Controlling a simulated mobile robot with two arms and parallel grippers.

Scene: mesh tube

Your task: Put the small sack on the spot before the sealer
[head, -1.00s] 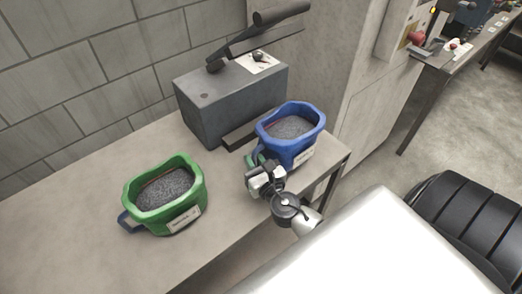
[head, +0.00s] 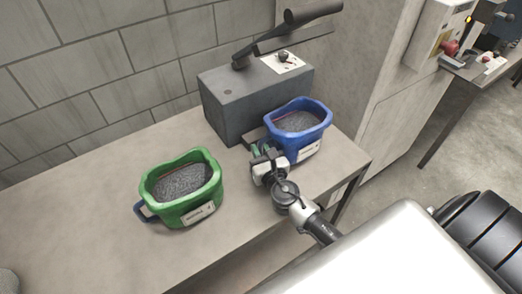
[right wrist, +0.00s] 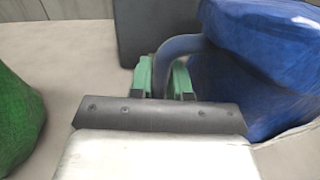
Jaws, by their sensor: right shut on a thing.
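The blue sack (head: 309,140), open-topped with grey grains inside, stands upright at the front right of the sealer (head: 240,105). I cannot tell whether its base touches the table. My right gripper (head: 262,153) is shut on the sack's side handle, and the right wrist view shows the blue handle loop (right wrist: 180,44) between the green fingers (right wrist: 161,77). A green sack (head: 205,198) of similar look stands apart to the left on the table. The spot before the sealer is largely hidden by the blue sack and gripper. My left gripper is not in view.
The sealer is a grey box with a dark raised lever (head: 290,32). A block wall (head: 110,80) stands behind.

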